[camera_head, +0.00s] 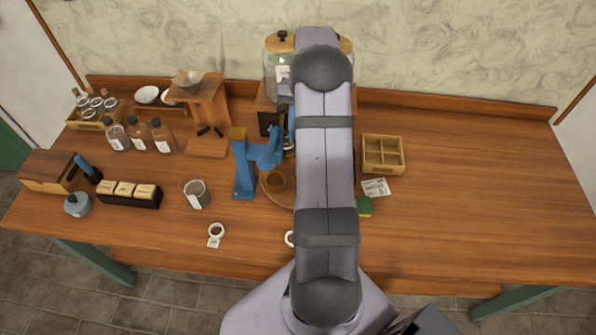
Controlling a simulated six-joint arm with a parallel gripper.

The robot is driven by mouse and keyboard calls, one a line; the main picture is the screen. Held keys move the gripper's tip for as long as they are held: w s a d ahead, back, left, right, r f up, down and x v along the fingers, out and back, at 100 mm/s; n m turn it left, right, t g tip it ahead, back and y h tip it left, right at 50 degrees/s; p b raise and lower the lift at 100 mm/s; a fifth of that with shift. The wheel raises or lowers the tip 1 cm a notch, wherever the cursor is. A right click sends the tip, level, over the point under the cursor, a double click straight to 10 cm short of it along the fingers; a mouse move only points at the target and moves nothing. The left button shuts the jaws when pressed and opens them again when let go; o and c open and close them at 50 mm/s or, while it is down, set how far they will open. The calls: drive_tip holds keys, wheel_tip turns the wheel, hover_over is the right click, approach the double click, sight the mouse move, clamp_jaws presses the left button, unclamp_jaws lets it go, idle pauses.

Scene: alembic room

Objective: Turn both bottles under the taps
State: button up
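A glass jar (273,66) with a wooden lid stands at the back, left of my arm. Part of a second wooden lid (346,45) shows right of my arm. A wooden stand (266,103) shows below the left jar. I can make out neither the taps nor any bottle under them; my arm covers that area. My gripper is hidden behind my arm, and I cannot see what it is near or whether it holds anything.
A blue upright device (243,168) and a round wooden board (273,199) sit just left of my arm. A divided wooden box (382,154), paper card (376,188) and green sponge (364,207) lie right. A glass beaker (196,194) stands left. The table's right side is clear.

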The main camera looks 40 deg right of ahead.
drive_tip(key=shift+s+f+n+b, duration=0.3)
drive_tip(key=shift+f+n+b, duration=0.1)
drive_tip(key=shift+n+b, duration=0.1)
drive_tip(key=shift+r+n+g+b, duration=0.15)
drive_tip(key=shift+n+g+b, duration=0.15)
drive_tip(key=shift+n+b, duration=0.15)
drive_tip(key=shift+m+p, duration=0.3)
drive_tip(key=shift+m, duration=0.05)
drive_tip(key=o, duration=1.9)
drive_tip(key=shift+r, duration=0.2)
